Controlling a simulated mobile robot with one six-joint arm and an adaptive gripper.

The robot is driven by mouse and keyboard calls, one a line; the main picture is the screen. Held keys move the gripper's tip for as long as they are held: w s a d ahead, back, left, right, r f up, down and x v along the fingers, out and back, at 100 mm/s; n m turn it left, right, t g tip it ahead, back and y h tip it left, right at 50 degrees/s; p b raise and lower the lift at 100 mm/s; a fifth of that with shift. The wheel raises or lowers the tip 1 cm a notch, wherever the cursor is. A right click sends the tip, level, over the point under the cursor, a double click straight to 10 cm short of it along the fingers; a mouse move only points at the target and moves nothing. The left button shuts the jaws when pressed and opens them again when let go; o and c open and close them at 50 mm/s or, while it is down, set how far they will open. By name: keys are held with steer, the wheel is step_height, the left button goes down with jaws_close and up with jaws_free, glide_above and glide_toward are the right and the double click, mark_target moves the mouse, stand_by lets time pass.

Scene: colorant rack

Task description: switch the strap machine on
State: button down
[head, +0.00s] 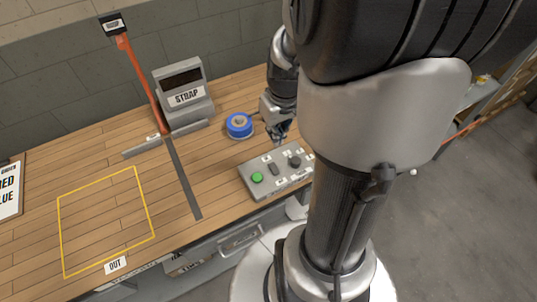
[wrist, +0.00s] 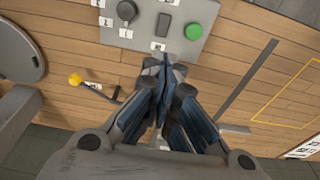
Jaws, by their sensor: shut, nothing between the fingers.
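The grey strap machine (head: 185,92), labelled STRAP, stands at the back of the wooden bench in the head view. A grey control panel (head: 276,184) lies in front of it, with a green button (head: 257,177), a dark rocker switch (head: 273,169) and a black knob (head: 294,161). In the wrist view the panel (wrist: 145,24) is at the top, with the knob (wrist: 127,11), rocker switch (wrist: 163,24) and green button (wrist: 193,32). My gripper (wrist: 165,66) is shut and empty. Its fingertips point toward the panel's edge near the rocker; contact cannot be told.
A blue ring-shaped thing (head: 239,125) sits behind the panel, left of my gripper (head: 281,136). A yellow-knobbed lever (wrist: 75,80) and a round grey disc (wrist: 20,52) are left in the wrist view. A yellow outlined area (head: 62,235) marked OUT is empty.

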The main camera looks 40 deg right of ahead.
mark_target(271, 163)
steer(key=f+b, duration=0.2)
steer(key=f, duration=0.2)
steer(key=w+f+b, duration=0.1)
steer(key=f, duration=0.4)
steer(key=w+f+b, duration=0.1)
steer(key=f+b, duration=0.1)
steer(key=f, duration=0.3)
steer(key=shift+w+d+b, duration=0.1)
steer(key=shift+d+b, duration=0.15)
steer(key=shift+b, duration=0.05)
steer(key=shift+r+p, duration=0.1)
steer(key=shift+p, duration=0.7)
